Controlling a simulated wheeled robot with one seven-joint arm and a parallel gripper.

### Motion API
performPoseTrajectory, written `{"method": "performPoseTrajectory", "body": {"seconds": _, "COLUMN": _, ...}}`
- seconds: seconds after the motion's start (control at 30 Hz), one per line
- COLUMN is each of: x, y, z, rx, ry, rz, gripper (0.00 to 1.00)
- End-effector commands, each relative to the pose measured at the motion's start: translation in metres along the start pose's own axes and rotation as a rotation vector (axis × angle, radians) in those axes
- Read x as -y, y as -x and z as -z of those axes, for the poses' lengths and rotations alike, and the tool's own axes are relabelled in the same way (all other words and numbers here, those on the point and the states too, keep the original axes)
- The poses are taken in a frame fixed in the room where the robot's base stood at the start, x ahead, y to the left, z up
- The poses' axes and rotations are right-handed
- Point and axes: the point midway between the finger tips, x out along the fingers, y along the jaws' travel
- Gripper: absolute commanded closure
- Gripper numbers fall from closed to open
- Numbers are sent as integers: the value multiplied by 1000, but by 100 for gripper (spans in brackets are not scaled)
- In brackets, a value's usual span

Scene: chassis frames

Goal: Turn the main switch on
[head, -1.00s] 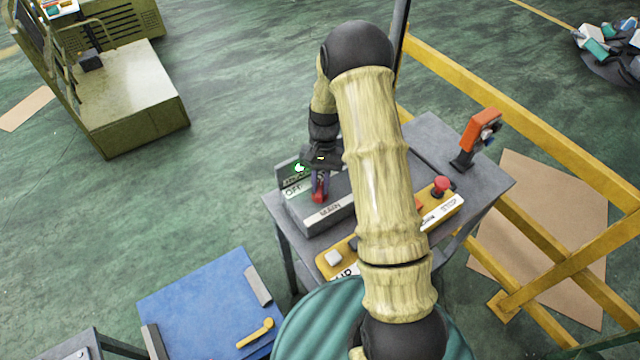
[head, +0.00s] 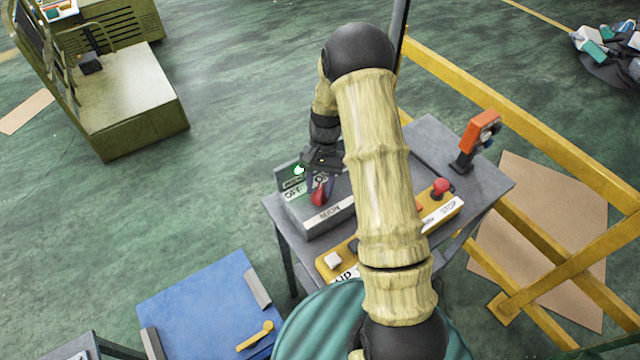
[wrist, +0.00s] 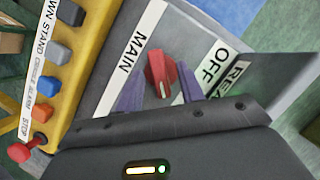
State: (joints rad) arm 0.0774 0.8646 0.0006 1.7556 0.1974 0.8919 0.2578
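The main switch is a red knob (head: 318,194) on a grey box (head: 322,214) labelled MAIN. In the wrist view the red knob (wrist: 160,75) sits between my two purple fingers, with a gap on each side. Its white pointer mark faces the gripper side, away from the MAIN label. The OFF label (head: 293,193) is left of the knob; another label, seemingly ON, is partly hidden behind it by my fingers. My gripper (head: 320,181) is open over the switch, and it fills the bottom of the wrist view (wrist: 158,88).
A green lamp (head: 299,169) glows on the box's upright plate. A yellow button panel (head: 334,272) with a red stop button (head: 442,185) lies in front. An orange device (head: 481,130) stands on the table's right. Yellow rails (head: 520,120) run behind.

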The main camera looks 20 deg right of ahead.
Motion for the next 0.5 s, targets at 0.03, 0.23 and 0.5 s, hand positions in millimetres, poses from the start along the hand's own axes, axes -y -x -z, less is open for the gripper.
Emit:
{"method": "performPoseTrajectory", "body": {"seconds": 0.03, "x": 0, "y": 0, "z": 0, "rx": 1, "ry": 0, "rz": 0, "gripper": 62}}
{"method": "performPoseTrajectory", "body": {"seconds": 0.23, "x": 0, "y": 11, "z": 1, "rx": -1, "ry": 1, "rz": 0, "gripper": 62}}
{"method": "performPoseTrajectory", "body": {"seconds": 0.5, "x": 0, "y": 58, "z": 2, "rx": -6, "ry": 1, "rz": 2, "gripper": 62}}
